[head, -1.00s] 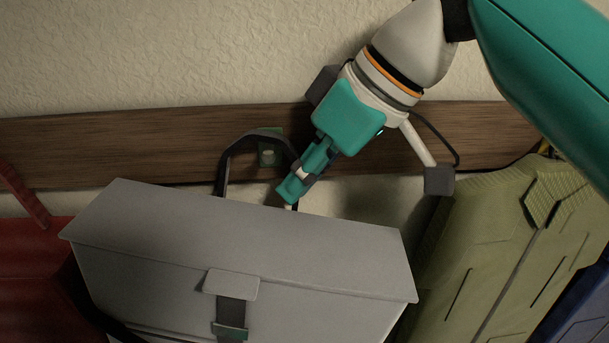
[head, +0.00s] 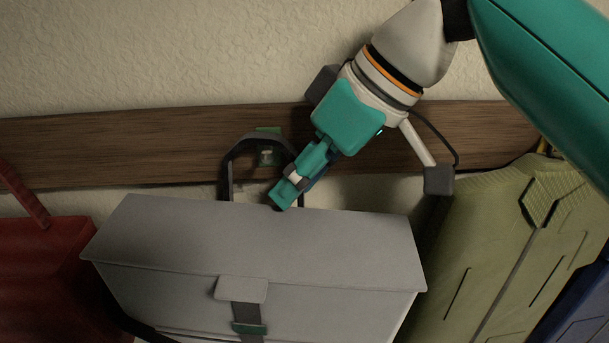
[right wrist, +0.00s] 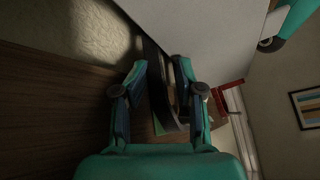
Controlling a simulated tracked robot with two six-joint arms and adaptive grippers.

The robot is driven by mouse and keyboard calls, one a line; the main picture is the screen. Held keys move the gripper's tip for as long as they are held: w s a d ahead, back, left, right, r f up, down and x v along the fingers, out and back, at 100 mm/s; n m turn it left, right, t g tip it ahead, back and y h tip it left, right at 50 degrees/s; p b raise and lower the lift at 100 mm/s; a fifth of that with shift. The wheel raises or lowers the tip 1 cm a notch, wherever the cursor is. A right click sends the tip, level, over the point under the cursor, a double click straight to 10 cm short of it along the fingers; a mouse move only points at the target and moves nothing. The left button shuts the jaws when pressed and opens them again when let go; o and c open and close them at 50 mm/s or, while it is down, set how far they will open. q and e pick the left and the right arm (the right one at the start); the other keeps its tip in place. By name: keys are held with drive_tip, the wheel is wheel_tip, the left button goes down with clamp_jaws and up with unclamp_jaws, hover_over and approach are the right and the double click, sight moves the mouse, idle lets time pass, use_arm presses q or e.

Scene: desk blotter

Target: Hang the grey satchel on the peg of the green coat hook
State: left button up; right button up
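The grey satchel (head: 255,238) hangs low in front of the wall in the head view, its flap and buckle facing me. Its dark handle (head: 238,150) arches up across the green coat hook (head: 268,131). The pale peg (head: 266,154) shows inside the loop, just below the arch; I cannot tell whether they touch. My right gripper (head: 284,192) is at the right side of the handle, above the satchel's top. In the right wrist view its fingers (right wrist: 160,68) stand apart on either side of the strap, with gaps. My left gripper is not in view.
The hook is on a brown wooden rail (head: 110,148) along the pale wall. A red bag (head: 45,270) is at the left. An olive case (head: 480,250) and a blue one (head: 580,310) are close on the right. The wall above the rail is clear.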

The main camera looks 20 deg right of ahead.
drive_tip(key=v, duration=0.5)
drive_tip(key=shift+d+r, duration=0.15)
drive_tip(key=shift+r, duration=0.1)
drive_tip(key=shift+v, duration=0.9)
drive_tip(key=shift+s, duration=0.1)
